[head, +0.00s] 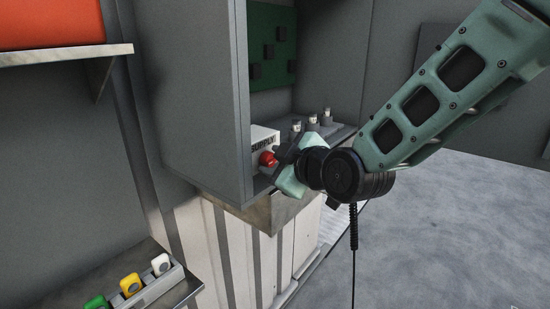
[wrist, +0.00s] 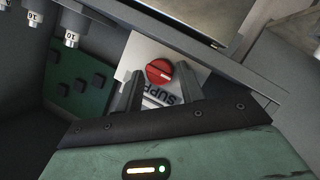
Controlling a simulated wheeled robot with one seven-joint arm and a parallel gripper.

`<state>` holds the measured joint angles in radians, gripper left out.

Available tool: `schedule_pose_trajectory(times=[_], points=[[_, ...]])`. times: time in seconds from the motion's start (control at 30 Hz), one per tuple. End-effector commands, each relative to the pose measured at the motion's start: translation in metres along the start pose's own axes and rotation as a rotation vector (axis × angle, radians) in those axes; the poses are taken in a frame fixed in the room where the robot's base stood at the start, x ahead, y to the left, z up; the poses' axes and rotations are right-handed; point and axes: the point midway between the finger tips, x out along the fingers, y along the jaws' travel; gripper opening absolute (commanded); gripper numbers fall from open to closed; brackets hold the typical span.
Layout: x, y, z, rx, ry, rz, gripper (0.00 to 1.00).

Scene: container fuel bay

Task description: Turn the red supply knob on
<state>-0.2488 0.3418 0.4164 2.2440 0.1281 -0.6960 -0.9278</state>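The red supply knob (head: 268,159) is on the front of a white box marked SUPPLY (head: 263,134), inside a grey cabinet. In the wrist view the knob (wrist: 158,72) is round with a pale pointer line, and the box (wrist: 145,48) appears tilted, its lettering partly covered by my gripper. My gripper (head: 284,162) is close in front of the knob. In the wrist view its two dark fingers (wrist: 159,75) are apart, one on each side of the knob, with gaps showing. I cannot tell whether the fingertips reach past the knob's face.
Several numbered cylindrical pieces (head: 312,122) stand on the cabinet shelf right of the box. A green panel with dark blocks (head: 272,45) is on the back wall. The cabinet's side wall (head: 205,90) is close left. Green, yellow and white buttons (head: 131,284) are at lower left.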

Motion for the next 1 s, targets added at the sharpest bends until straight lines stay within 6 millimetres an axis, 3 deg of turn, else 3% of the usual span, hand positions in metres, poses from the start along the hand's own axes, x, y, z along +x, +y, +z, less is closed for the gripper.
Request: schedule_pose_trajectory(times=[0.27,0.4,0.77,1.0], points=[[0.0015,-0.0001,0.0,0.0,0.0,0.0,0.38],[0.0013,-0.0001,0.0,0.0,0.0,0.0,0.07],[0.001,0.0011,-0.0001,0.039,-0.003,-0.017,0.07],[0.0007,0.004,-0.0001,0.168,-0.011,-0.075,0.07]])
